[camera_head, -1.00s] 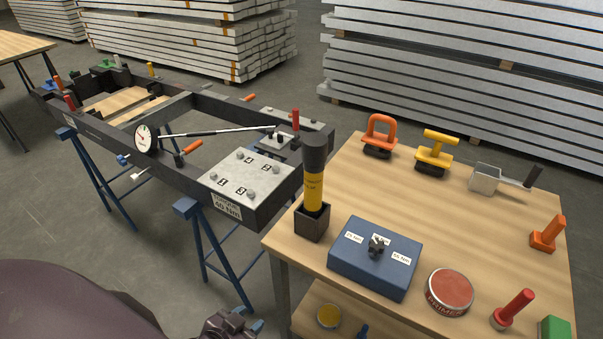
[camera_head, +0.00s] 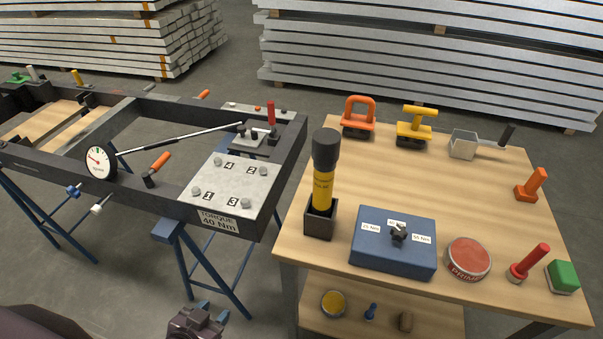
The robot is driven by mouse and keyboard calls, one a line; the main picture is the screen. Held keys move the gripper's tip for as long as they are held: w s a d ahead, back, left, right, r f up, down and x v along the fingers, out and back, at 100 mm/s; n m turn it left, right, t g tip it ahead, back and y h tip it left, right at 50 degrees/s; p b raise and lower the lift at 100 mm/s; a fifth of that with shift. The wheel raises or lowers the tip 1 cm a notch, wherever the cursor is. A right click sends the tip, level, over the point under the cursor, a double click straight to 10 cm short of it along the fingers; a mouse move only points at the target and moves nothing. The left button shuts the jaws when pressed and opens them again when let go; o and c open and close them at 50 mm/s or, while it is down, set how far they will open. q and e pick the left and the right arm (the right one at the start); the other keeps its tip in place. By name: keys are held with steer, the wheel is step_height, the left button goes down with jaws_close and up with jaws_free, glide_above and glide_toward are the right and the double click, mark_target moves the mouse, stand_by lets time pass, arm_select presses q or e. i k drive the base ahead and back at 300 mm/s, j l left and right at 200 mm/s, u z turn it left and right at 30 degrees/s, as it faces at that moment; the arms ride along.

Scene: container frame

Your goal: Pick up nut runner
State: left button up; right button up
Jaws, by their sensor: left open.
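The nut runner, which I take to be the yellow and black cylindrical tool (camera_head: 323,180), stands upright in a dark square holder (camera_head: 321,220) at the left front of the wooden table (camera_head: 470,220). Its lower end is hidden inside the holder. My left gripper (camera_head: 212,311) shows at the bottom edge, below and left of the table. Its bluish fingertips are apart with nothing between them, and it is well away from the tool. My right gripper is out of view.
A blue box (camera_head: 392,250) with a knob stands just right of the holder, beside a red primer tin (camera_head: 468,258). Left of the table is a dark frame (camera_head: 170,197) on blue trestles, with a bolted plate (camera_head: 237,187). The table's middle is clear.

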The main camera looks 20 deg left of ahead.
mark_target(326, 141)
steer(key=j, duration=1.4)
